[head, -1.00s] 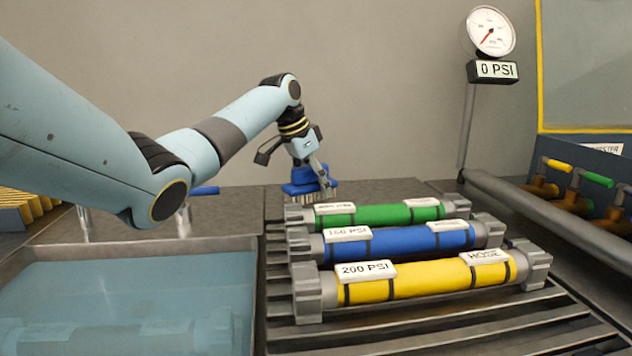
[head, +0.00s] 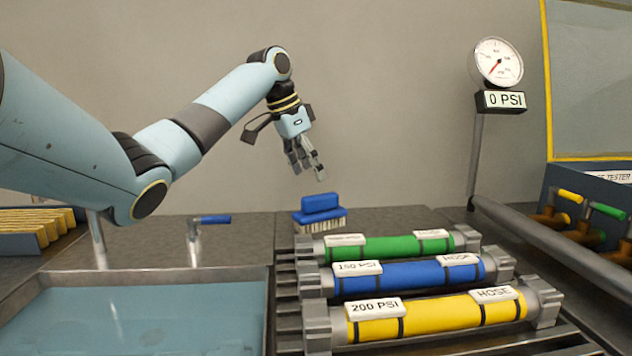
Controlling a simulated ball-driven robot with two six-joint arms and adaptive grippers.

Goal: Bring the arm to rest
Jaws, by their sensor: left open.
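My left arm comes in from the left in the head view. Its gripper (head: 308,172) hangs in the air above the blue brush, fingers pointing down, open and empty. The blue brush (head: 320,214) stands bristles down on the dark counter behind the hoses, apart from the fingers. My right gripper is not in view.
Green (head: 388,247), blue (head: 408,275) and yellow (head: 437,315) hoses lie on a slatted rack. A water basin (head: 140,318) is at lower left, with a blue-handled tap (head: 209,221) behind. A gauge (head: 498,62) reading 0 PSI stands at right, near valves (head: 585,215).

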